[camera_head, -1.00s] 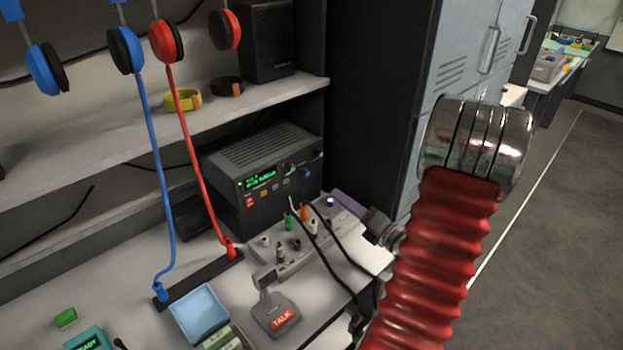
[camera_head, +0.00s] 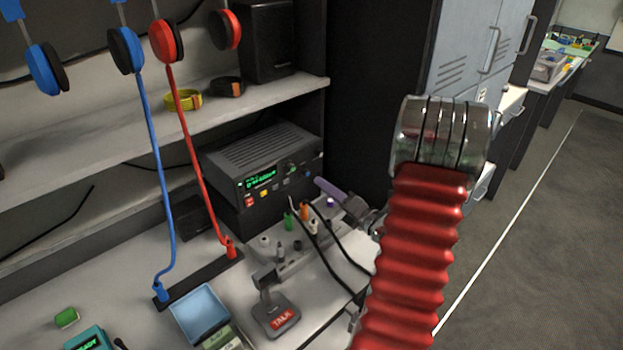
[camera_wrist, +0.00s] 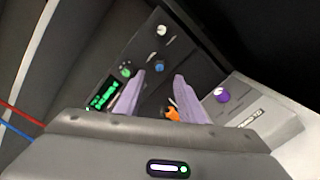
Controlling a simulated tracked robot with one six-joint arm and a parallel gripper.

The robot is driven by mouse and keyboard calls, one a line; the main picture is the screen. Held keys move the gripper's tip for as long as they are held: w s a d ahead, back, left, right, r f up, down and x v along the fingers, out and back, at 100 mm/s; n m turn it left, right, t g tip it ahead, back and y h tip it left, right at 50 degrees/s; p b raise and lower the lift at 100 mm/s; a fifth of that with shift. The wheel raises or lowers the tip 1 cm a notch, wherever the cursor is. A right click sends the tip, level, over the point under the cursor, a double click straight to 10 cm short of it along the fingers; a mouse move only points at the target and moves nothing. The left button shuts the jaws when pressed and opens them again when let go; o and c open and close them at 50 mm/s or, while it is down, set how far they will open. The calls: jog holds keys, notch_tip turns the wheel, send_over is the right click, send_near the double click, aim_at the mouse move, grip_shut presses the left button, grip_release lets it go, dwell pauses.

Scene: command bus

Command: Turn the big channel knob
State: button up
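The black radio (camera_head: 262,160) stands under the shelf, its green display and controls facing the bench. A dark round knob with a green mark (camera_head: 291,168) sits right of the display, and looks like the big channel knob. It also shows in the wrist view (camera_wrist: 125,71), just left of the left fingertip. My gripper (camera_wrist: 159,75) has two purple fingers spread apart in front of the radio's face, with nothing held between them. In the head view one purple finger (camera_head: 328,188) shows right of the radio. I cannot tell whether the finger touches the knob.
Below the radio a grey panel (camera_head: 275,262) carries green, orange and purple knobs and black cables. A TALK microphone base (camera_head: 276,316) and blue tray (camera_head: 200,312) stand in front. Red and blue cords hang at the left. A grey locker (camera_head: 470,55) stands right.

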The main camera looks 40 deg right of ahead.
aim_at(308, 175)
jog(key=w, duration=0.7)
jog(key=shift+c, duration=0.6)
jog(key=shift+s, duration=0.1)
grip_shut()
